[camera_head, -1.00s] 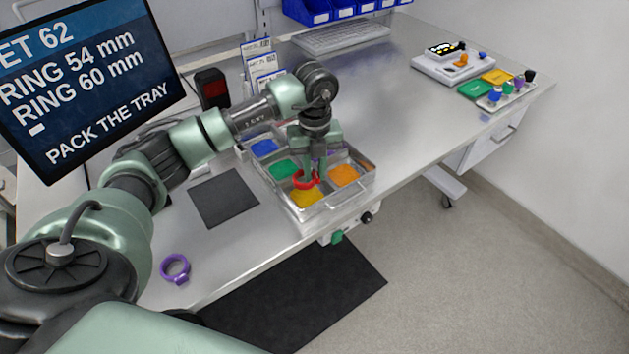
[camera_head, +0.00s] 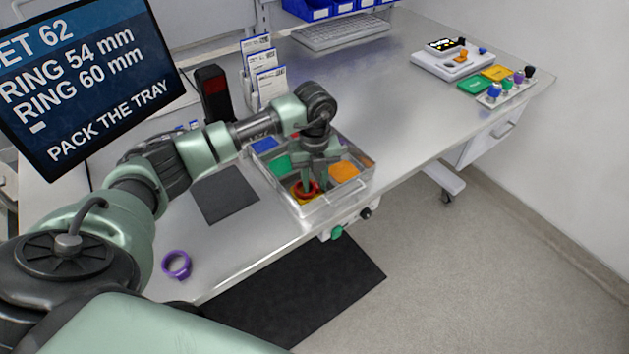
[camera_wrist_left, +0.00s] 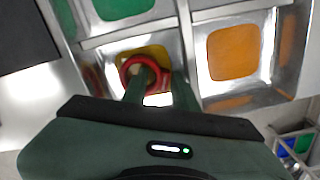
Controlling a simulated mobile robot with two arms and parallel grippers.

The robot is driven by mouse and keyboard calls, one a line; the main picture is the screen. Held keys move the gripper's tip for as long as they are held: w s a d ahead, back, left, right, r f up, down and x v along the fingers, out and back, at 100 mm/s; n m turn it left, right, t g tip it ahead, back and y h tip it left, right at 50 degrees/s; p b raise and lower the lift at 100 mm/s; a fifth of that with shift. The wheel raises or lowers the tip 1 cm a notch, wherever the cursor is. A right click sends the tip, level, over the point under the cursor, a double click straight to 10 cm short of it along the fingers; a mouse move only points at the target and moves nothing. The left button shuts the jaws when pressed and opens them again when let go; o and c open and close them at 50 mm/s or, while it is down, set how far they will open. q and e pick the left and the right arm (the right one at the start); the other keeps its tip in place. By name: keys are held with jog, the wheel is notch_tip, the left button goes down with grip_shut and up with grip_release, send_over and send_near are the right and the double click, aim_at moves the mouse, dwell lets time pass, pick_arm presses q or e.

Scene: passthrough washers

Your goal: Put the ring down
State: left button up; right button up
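The red ring (camera_head: 305,192) is in the tray's front compartment, on the yellow pad. In the left wrist view the ring (camera_wrist_left: 160,70) shows with yellow around it, tilt hard to tell. My left gripper (camera_head: 315,180) points down into that compartment. Its fingers are spread apart, one overlapping the ring's near edge and the other just right of it; whether they touch it is unclear. The metal tray (camera_head: 334,206) also has blue, green and orange pads. A purple ring (camera_head: 176,265) lies on the table at front left. My right gripper is out of view.
A dark mat (camera_head: 224,194) lies left of the tray. A screen (camera_head: 90,80), card holders (camera_head: 264,75) and a black-and-red device (camera_head: 214,92) stand behind. The table is clear right of the tray, up to coloured parts (camera_head: 497,90) at far right.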

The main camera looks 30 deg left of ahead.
aim_at(315, 185)
pick_arm(q)
jog(key=shift+r, duration=0.25)
notch_tip(315, 185, up, 12)
jog(key=b, duration=0.3)
jog(key=shift+f, duration=0.1)
